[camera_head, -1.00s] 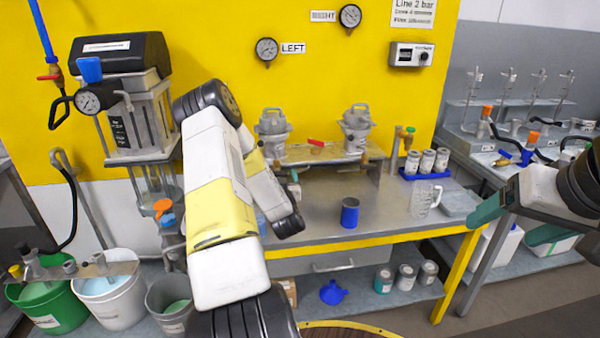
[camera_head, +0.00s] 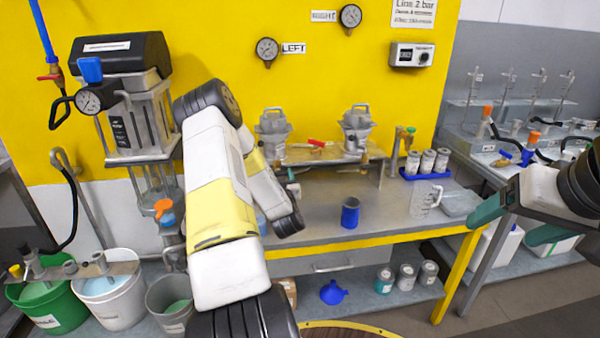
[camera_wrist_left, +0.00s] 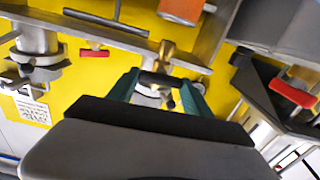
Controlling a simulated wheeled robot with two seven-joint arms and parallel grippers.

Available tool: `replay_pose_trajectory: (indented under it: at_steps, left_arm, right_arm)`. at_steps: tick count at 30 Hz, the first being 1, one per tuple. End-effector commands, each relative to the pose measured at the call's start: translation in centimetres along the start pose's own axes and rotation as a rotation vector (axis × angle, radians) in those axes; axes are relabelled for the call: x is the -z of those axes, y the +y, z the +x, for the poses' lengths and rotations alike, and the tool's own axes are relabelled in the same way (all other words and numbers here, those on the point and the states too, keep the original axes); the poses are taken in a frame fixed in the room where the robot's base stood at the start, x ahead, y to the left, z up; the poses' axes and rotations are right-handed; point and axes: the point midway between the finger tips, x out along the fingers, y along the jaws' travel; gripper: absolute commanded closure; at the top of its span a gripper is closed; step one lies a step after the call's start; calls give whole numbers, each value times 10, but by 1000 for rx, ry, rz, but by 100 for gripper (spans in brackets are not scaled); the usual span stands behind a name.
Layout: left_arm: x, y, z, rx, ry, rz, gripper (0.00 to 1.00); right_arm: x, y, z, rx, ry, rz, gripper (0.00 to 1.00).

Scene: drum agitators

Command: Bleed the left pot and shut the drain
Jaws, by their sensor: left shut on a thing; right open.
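The left pot (camera_head: 273,133), a grey metal vessel with a top handle, stands on the bench rack. The gauge labelled LEFT (camera_head: 267,50) hangs on the yellow wall above it; its reading is too small to tell. My left arm covers the area below the pot, so my left gripper is mostly hidden in the head view. In the left wrist view, the teal fingers of my left gripper (camera_wrist_left: 158,88) are shut on a dark handle (camera_wrist_left: 160,78) by a brass valve (camera_wrist_left: 167,52). My right gripper (camera_head: 505,220) is open and empty, right of the bench.
The right pot (camera_head: 356,130) stands beside the left one, with a red handle (camera_head: 316,143) between them. A blue cup (camera_head: 350,212) and a clear jug (camera_head: 425,203) stand on the bench. A blue tray (camera_head: 428,175) holds several cans.

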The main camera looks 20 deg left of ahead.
Motion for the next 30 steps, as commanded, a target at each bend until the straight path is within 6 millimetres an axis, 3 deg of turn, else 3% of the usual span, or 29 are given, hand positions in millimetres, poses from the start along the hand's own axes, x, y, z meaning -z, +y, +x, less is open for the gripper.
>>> replay_pose_trajectory:
  at_steps: [30]
  left_arm:
    - [-2, -3, 0, 1, -1, -894, 82]
  right_arm:
    - [0, 0, 0, 0, 0, 0, 24]
